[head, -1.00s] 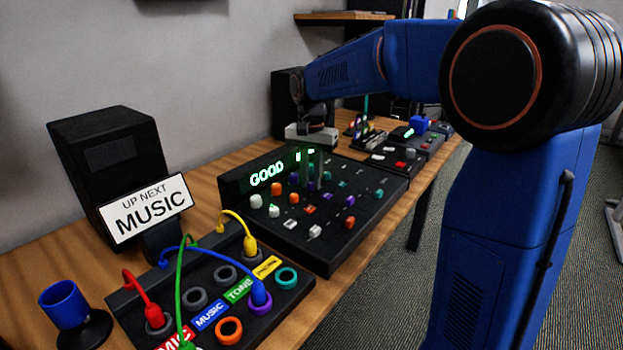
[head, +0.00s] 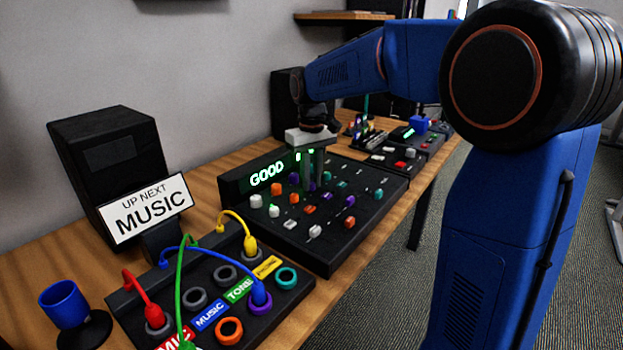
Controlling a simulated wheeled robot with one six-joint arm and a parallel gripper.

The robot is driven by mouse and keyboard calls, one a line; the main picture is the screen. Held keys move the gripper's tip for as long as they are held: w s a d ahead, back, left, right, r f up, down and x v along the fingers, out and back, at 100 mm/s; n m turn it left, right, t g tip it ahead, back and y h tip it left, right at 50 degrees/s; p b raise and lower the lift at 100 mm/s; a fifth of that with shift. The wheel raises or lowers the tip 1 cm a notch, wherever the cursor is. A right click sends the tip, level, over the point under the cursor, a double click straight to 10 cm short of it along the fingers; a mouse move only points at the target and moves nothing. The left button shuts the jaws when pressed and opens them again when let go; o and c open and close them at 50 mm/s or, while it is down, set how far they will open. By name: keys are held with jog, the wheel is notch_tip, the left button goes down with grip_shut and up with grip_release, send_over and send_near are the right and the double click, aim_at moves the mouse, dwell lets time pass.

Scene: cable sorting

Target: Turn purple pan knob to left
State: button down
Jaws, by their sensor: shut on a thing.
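The black mixer panel (head: 322,252) lies on the wooden table, with a green lit "GOOD" display at its back left and rows of coloured knobs. My gripper (head: 312,184) points down over the back part of the panel. Its grey fingers are shut on a purple pan knob (head: 313,187), which is mostly hidden between them. Another purple knob (head: 294,178) stands just left of the fingers, and a further one (head: 350,201) is at the right. The held knob's pointer direction cannot be made out.
Orange, white and teal knobs crowd around my fingers. In front is a patch box (head: 262,325) with red, green, blue and yellow cables. A black speaker (head: 112,160), an "UP NEXT MUSIC" sign (head: 148,207) and a blue cup (head: 64,303) stand at the left.

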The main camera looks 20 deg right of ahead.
aim_at(312, 184)
jog(key=shift+n, duration=2)
jog(key=c, duration=1.6)
grip_release()
jog(key=shift+r, duration=0.1)
notch_tip(312, 184, up, 17)
jog(key=shift+r, duration=0.15)
